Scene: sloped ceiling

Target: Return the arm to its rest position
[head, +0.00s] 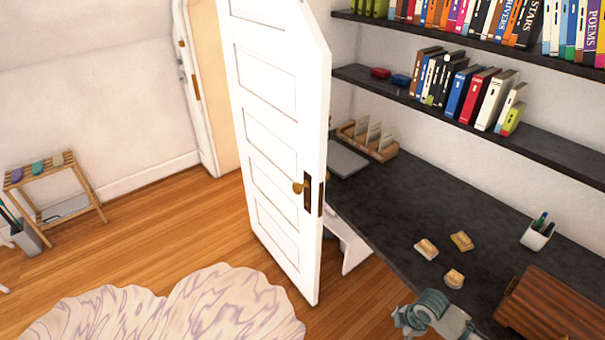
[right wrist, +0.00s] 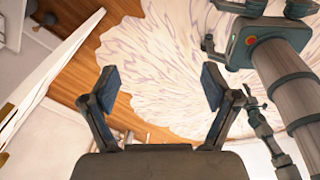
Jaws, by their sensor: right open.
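My right gripper (right wrist: 160,88) shows in the right wrist view with its two dark fingers spread wide. It is open, and nothing is between the fingers. Behind the fingers are the pale marbled rug and the wooden floor. Grey links of my own body fill the right side of that view. In the head view a teal and pale piece of my arm shows at the bottom right, over the desk edge; no fingers can be made out there. My left gripper is not clearly in either view.
A white door (head: 280,150) stands open beside the dark desk (head: 400,205). Three small wooden-backed blocks, one a yellowish block (head: 461,240), a pen cup (head: 537,233) and a brown slatted box (head: 555,305) are on the desk. The rug (head: 170,310) lies on open floor.

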